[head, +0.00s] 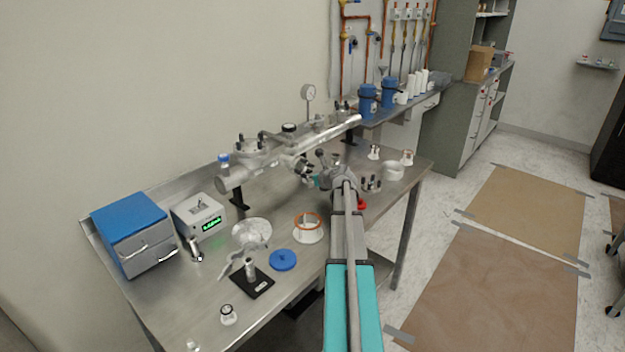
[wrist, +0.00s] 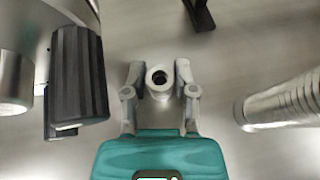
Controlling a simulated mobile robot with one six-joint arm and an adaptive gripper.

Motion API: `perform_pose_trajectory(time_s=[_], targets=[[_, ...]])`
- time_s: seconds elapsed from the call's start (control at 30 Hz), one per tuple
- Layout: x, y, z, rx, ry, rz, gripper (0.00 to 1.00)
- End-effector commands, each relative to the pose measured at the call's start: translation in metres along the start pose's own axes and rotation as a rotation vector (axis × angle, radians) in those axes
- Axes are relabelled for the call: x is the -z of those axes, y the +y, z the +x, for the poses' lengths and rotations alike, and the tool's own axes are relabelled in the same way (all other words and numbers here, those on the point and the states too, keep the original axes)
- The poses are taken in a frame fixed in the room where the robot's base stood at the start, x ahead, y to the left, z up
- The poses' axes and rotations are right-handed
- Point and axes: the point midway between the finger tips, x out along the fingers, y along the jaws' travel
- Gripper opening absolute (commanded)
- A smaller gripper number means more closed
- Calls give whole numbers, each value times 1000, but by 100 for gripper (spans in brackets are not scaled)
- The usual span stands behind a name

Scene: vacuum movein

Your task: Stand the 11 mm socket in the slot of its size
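In the wrist view a small pale ring-shaped piece with a dark round hole, seemingly the socket (wrist: 159,81), sits between the fingertips of my gripper (wrist: 159,77). The fingers appear to press on it from both sides. I see it end-on, and no size mark can be read. In the head view my gripper (head: 325,170) is over the steel bench, near the metal tube assembly; the socket cannot be made out there.
In the wrist view a black ribbed cylinder (wrist: 80,75) stands close at left and a ribbed metal tube (wrist: 282,102) at right. A dark foot (wrist: 199,13) lies above. In the head view a red part (head: 361,204) is beside my arm; a blue lid (head: 283,260) lies nearer.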

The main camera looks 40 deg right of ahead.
Motion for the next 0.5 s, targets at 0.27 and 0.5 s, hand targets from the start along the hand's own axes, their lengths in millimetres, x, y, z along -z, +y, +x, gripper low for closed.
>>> perform_pose_trajectory(time_s=[0.27,0.5], targets=[[0,-1,0,1,0,0,65],[0,-1,-1,1,0,1,65]])
